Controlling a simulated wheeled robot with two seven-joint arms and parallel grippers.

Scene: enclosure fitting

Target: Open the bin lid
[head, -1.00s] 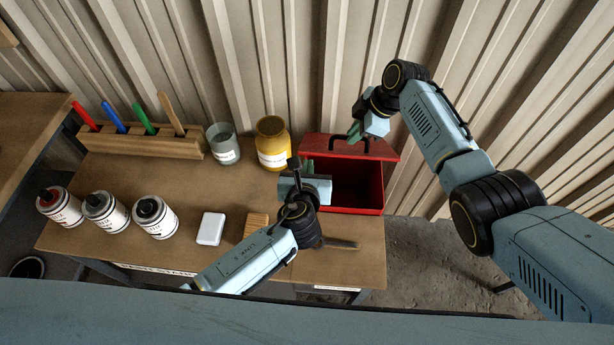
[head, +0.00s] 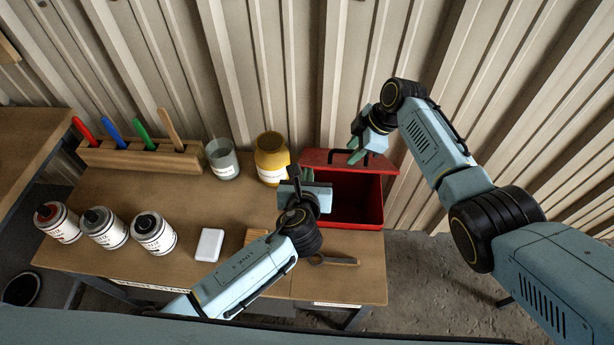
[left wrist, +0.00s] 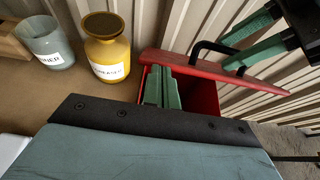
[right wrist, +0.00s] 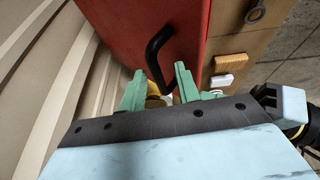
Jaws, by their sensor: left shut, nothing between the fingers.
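The red bin (head: 358,212) stands at the right end of the bench. Its red lid (head: 380,163) is raised at the back, with the dark inside showing in front of it. The lid has a black handle (head: 345,155). My left gripper (head: 302,172) is shut and empty at the bin's left side; in the left wrist view its green fingers (left wrist: 161,88) show against the bin opening. My right gripper (head: 355,149) is open behind the lid; in the right wrist view the handle (right wrist: 157,52) lies just beyond its spread fingers (right wrist: 160,88), apparently not gripped.
A yellow jar (head: 271,160) and a grey cup (head: 222,158) stand left of the bin. A wooden rack (head: 140,157) holds several tools. Bottles (head: 104,228), a white box (head: 209,245) and a ring-ended tool (head: 335,261) lie toward the front. A ribbed wall (head: 290,70) is close behind.

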